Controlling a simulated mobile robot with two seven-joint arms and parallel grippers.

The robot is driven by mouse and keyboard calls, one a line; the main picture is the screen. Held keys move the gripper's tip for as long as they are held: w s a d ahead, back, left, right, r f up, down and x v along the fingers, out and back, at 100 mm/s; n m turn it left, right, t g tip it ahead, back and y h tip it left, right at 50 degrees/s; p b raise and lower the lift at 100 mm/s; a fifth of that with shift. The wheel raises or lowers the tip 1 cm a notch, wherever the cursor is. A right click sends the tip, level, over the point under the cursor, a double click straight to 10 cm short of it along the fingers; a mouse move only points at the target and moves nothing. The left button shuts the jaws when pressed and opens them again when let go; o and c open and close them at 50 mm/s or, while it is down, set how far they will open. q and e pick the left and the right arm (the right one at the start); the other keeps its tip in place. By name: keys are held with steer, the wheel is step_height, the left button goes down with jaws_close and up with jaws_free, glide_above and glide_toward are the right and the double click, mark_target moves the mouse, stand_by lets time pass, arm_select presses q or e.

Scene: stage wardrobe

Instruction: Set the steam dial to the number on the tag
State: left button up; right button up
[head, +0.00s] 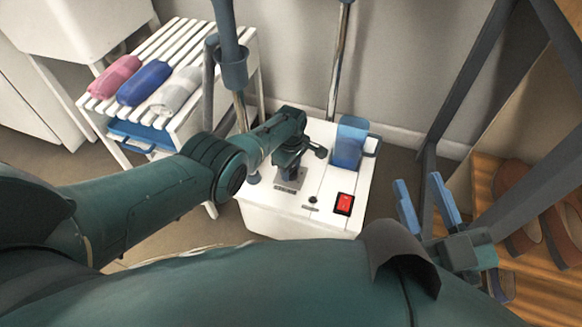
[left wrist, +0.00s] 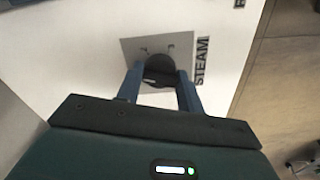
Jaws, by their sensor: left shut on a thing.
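The steam dial (left wrist: 160,66) is a dark round knob on a grey plate (left wrist: 130,46) beside the printed word STEAM in the left wrist view. My left gripper (left wrist: 161,82) is shut on it, one blue finger on each side. In the head view my left gripper (head: 288,170) hides the dial and covers part of the plate (head: 291,184) on top of the white steamer (head: 270,214). The marks on the plate are too small to read. My right gripper (head: 425,203) is open and empty, to the right of the steamer. I cannot make out a tag with a number.
The steamer top also bears a red switch (head: 344,204) and a blue water tank (head: 350,142). A pole (head: 340,60) rises behind it. A white slatted rack (head: 187,43) with rolled towels stands at left. Brown shoes (head: 520,176) lie on wooden shelves at right, behind dark frame bars (head: 470,75).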

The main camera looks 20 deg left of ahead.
arm_select(q)
steer(key=shift+n, duration=1.9)
steer(key=o, duration=1)
steer(key=shift+r, duration=0.1)
